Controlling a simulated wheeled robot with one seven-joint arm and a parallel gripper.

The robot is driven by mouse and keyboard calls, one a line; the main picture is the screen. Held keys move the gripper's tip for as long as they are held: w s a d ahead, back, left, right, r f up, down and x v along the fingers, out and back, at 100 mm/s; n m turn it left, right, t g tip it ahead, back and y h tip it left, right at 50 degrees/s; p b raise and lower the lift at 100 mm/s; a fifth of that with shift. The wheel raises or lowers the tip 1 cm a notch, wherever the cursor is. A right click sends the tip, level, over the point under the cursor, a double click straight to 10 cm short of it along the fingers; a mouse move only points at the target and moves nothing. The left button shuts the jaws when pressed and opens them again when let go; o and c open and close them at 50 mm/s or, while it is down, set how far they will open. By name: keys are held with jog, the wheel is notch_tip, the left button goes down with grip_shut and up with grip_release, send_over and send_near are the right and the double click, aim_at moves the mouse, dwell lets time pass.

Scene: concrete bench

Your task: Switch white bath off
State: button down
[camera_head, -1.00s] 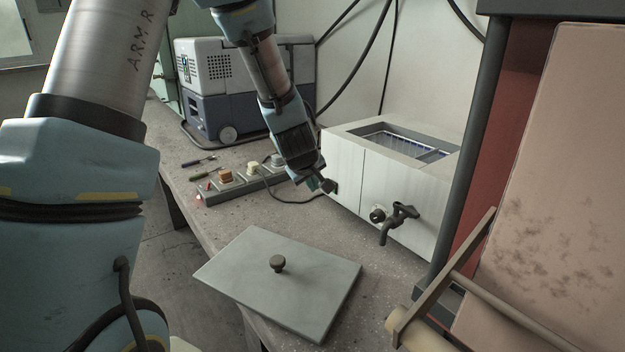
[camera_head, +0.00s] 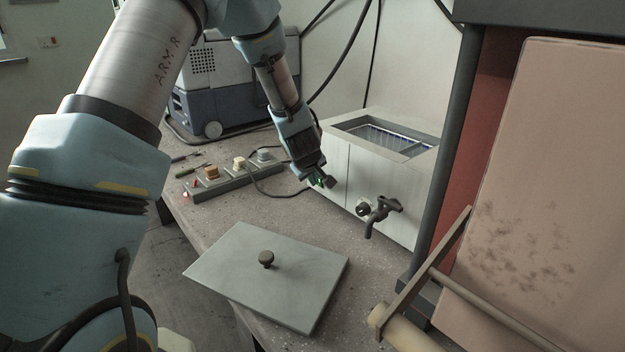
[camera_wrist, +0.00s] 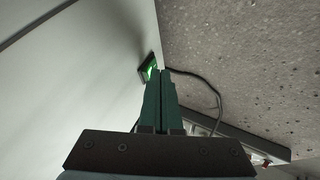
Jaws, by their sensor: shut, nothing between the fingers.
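The white bath (camera_head: 378,180) stands on the bench at right centre in the head view, with an open top, a dark tap (camera_head: 378,212) and a round knob (camera_head: 363,208) on its front. Low on its wall is a small dark-framed switch lit green (camera_wrist: 149,70), seen in the wrist view. My gripper (camera_head: 325,183) is shut and empty, with its fingertips at the lower left of the bath front. In the wrist view my gripper's green fingers (camera_wrist: 161,72) overlap the switch's right edge. I cannot tell if they touch it. The fingers partly hide the switch.
A grey lid (camera_head: 225,262) with a knob lies on the bench in front. A power strip (camera_head: 215,186) with several plugs and a red light lies left, its cable running behind my gripper. A blue-grey machine (camera_head: 240,108) stands behind. A red cabinet frame (camera_head: 450,190) closes off the right.

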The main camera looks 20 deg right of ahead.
jog(key=shift+d+r+p, duration=0.25)
jog(key=shift+d+p, duration=0.05)
jog(key=shift+f, duration=0.15)
jog(key=shift+r+p, duration=0.55)
jog(key=shift+r, duration=0.3)
jog(key=shift+a, duration=0.1)
